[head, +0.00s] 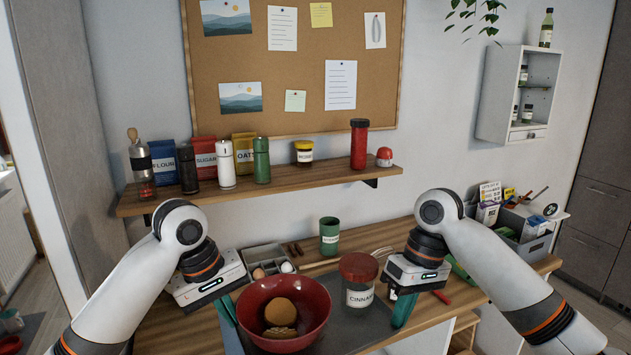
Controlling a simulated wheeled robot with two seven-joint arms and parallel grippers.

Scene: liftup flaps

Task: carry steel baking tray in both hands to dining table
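A flat dark grey surface (345,335), which looks like the baking tray, lies on the wooden worktop at the bottom centre; its near part is cut off by the picture edge. A red bowl (315,318) with brown food in it and a red-lidded cinnamon jar (360,297) stand on it. My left gripper (229,314) points down at its left side, with green fingers near the edge. My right gripper (403,310) points down at its right side. Whether the fingers are open or closed on the rim is not clear. I see no dining table.
A wooden shelf (300,176) with jars, bottles and packets runs across the wall above the worktop (170,325). Behind the tray are a green canister (329,236) and a compartment box with eggs (265,262). A grey organiser (525,225) stands at the right.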

